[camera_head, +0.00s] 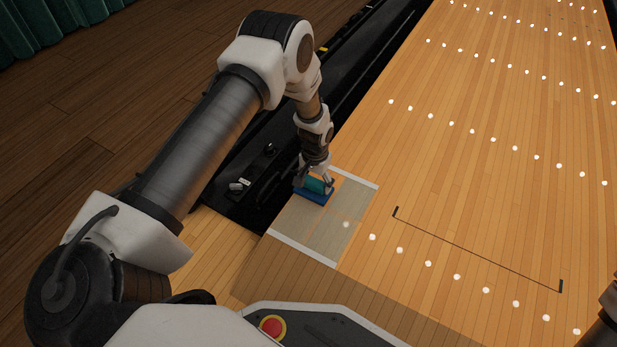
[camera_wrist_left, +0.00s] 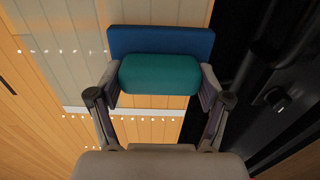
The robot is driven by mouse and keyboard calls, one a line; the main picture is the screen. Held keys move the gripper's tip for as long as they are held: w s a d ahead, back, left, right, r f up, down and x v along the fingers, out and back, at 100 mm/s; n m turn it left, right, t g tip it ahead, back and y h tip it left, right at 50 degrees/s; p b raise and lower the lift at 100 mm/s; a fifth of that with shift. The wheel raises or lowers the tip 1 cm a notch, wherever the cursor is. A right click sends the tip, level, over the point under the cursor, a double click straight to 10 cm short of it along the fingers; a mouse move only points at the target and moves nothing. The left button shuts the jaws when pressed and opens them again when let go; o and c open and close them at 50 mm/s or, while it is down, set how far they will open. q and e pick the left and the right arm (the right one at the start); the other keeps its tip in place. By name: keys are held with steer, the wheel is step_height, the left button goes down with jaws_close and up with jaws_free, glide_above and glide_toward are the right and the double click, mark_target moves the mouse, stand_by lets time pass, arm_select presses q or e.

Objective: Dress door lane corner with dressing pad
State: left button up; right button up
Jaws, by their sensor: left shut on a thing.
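My left gripper (camera_head: 316,181) is shut on the teal handle of the dressing pad (camera_head: 312,197). The pad has a flat blue base, and in the left wrist view the teal handle (camera_wrist_left: 159,74) sits between the two fingers with the blue base (camera_wrist_left: 160,40) beyond it. The pad is at the left edge of the dull grey lane corner (camera_head: 338,232), close to the black gutter. I cannot tell whether it touches the boards. The corner lies between two white strips.
The far white strip (camera_head: 355,177) and near white strip (camera_head: 301,249) bound the corner. The black gutter (camera_head: 252,190) runs along its left, holding small light and dark objects. The dotted lane (camera_head: 470,180) to the right is clear.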

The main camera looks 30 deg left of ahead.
arm_select(q)
steer(key=shift+w+f+b, duration=0.2)
steer(key=shift+w+b, duration=0.2)
steer(key=shift+w, duration=0.85)
arm_select(e)
steer(key=shift+f, duration=0.8)
arm_select(q)
steer(key=shift+w+a+r, duration=0.1)
steer(key=shift+w+r, duration=0.05)
steer(key=shift+w, duration=0.2)
steer(key=w, duration=0.5)
steer(key=shift+w+a, duration=0.15)
steer(key=shift+w, duration=0.25)
steer(key=shift+r, duration=0.1)
step_height(320, 180, up, 7)
steer(key=p, duration=0.5)
arm_select(e)
step_height(320, 180, up, 6)
steer(key=shift+f, duration=0.25)
